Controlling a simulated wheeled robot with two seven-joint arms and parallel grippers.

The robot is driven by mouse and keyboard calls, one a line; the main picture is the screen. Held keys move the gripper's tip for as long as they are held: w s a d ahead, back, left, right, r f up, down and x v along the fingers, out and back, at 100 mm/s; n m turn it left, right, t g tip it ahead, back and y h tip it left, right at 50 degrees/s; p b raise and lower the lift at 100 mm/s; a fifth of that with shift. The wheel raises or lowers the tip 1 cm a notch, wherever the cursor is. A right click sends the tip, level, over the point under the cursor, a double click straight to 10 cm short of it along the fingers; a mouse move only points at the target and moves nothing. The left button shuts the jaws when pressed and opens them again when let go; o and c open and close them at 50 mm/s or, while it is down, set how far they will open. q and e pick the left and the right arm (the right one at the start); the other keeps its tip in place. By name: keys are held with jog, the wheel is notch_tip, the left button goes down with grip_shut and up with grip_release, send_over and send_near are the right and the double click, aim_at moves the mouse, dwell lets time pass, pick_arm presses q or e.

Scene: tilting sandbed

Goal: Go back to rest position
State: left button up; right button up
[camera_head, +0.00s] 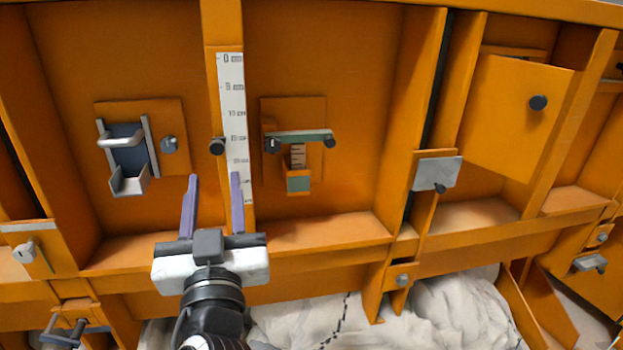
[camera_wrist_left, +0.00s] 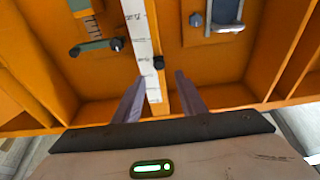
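My left gripper (camera_head: 212,206) is open and empty in front of the orange panel, its two purple fingers pointing up at the lower part of a white scale strip (camera_head: 232,110). The fingers also show in the left wrist view (camera_wrist_left: 157,98), apart, with the strip and a dark knob (camera_wrist_left: 159,62) beyond them. No finger visibly holds anything; whether a fingertip touches the panel I cannot tell. My right gripper is not in either view.
A latch with a metal handle (camera_head: 122,140) is left of the gripper. A green-grey lever (camera_head: 300,137) with a small scale is to its right. A grey plate (camera_head: 437,172) and an orange flap (camera_head: 512,115) are farther right. White cloth (camera_head: 440,315) lies below the panel.

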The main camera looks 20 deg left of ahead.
pick_arm(q)
jog(key=d+f+m+g+h, duration=0.3)
jog(key=f+h, duration=0.1)
jog(key=f, duration=1)
jog(key=d+f+m+g+h, duration=0.2)
jog(key=f+m+h, duration=0.2)
jog(key=f, duration=0.9)
jog(key=s+d+f+g+h, duration=0.2)
jog(key=s+f+g, duration=0.1)
jog(key=s+f, duration=0.7)
jog(key=s+d+f+g+h, duration=0.2)
jog(key=s+d+f+g, duration=0.1)
jog(key=s+f, duration=0.8)
notch_tip(320, 180, down, 5)
jog(key=shift+s+d+r+m+g+h, duration=0.1)
jog(key=shift+s+d+m+g+h, duration=0.05)
jog(key=shift+m+g+h, duration=0.2)
